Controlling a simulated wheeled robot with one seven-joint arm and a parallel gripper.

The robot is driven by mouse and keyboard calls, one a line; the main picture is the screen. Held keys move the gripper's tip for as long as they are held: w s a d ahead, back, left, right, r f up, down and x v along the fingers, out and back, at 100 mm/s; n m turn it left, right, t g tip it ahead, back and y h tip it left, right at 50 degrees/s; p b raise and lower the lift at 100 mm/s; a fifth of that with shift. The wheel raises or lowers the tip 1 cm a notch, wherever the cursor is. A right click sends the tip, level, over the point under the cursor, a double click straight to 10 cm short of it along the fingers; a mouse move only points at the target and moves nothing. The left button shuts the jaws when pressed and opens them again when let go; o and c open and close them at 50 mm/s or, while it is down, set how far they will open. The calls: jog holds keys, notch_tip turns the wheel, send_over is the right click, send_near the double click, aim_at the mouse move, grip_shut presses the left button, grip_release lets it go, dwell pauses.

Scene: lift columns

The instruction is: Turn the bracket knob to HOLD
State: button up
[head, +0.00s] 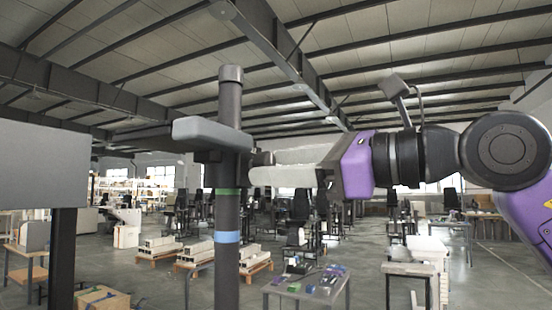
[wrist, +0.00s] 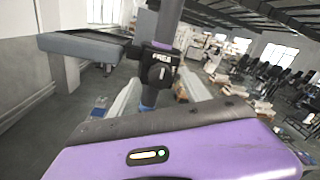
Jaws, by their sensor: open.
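A dark column (head: 229,110) stands upright, with a grey bracket (head: 212,131) around it; the bracket's arm (wrist: 85,46) reaches left. The bracket knob (head: 264,158) faces my gripper. In the wrist view the knob (wrist: 160,73) is dark with a light mark, below a label that appears to read FREE. No HOLD label is readable. My gripper (head: 258,167) is level with the knob, its pale fingers open on either side; it also shows in the wrist view (wrist: 160,88). I cannot tell whether the fingers touch the knob.
The column carries a green band (head: 228,192) and a blue band (head: 227,237) below the bracket. A grey panel on a post (head: 42,165) stands at the left. Tables, pallets and shelves lie farther back in the hall. The space around the gripper looks clear.

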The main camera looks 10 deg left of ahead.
jog(key=shift+w+a, duration=0.2)
jog(key=shift+a, duration=0.25)
jog(key=shift+c, duration=0.3)
grip_shut()
